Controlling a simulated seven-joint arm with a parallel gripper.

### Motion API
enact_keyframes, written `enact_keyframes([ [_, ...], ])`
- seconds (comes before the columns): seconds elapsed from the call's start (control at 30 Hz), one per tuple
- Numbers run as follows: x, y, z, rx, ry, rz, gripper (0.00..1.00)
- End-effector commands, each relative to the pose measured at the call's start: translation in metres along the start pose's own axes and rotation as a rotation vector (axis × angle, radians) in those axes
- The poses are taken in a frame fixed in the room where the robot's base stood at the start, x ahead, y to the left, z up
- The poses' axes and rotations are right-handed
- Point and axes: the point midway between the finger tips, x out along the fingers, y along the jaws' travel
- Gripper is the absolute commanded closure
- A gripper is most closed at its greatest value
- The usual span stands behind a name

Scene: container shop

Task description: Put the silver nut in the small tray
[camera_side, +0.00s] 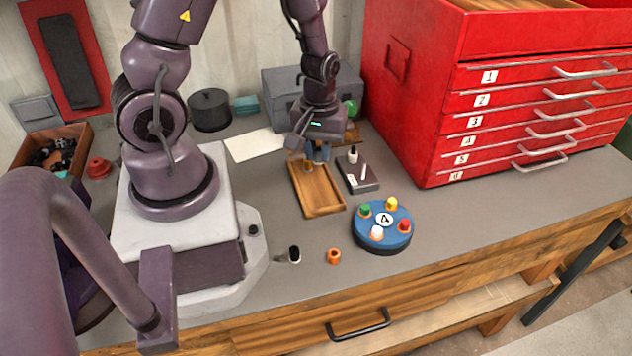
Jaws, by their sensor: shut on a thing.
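The small tray (322,199) is a shallow wooden rectangle on the grey bench, near the middle of the side view. My gripper (314,160) points down over the far end of this tray. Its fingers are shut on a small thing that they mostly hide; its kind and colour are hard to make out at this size. I cannot tell whether the held thing touches the tray floor. The near part of the tray is empty. No silver nut shows clearly elsewhere on the bench.
A dark block (358,175) with white pegs stands right of the tray. A blue round holder (384,242) with coloured knobs is nearer the front. An orange nut (333,256) and a black cylinder (294,255) stand at front. A red drawer cabinet (420,110) bounds the right.

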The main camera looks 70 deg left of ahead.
Motion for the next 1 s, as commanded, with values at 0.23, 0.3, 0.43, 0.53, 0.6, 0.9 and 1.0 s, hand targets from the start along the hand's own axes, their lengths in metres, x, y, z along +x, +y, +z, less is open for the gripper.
enact_keyframes([
  [0.23,0.032,-0.003,0.001,-0.017,0.017,0.003,1.0],
  [0.3,0.038,-0.003,0.0,-0.015,0.019,0.003,1.0],
  [0.43,0.048,-0.003,-0.001,-0.015,0.019,0.003,1.0],
  [0.53,0.062,-0.003,0.0,-0.014,0.016,0.002,1.0],
  [0.6,0.072,-0.003,-0.001,-0.015,0.018,0.002,1.0],
  [0.9,0.082,-0.002,-0.001,-0.013,0.02,0.006,1.0],
  [1.0,0.082,-0.002,-0.001,-0.013,0.02,0.005,1.0],
])
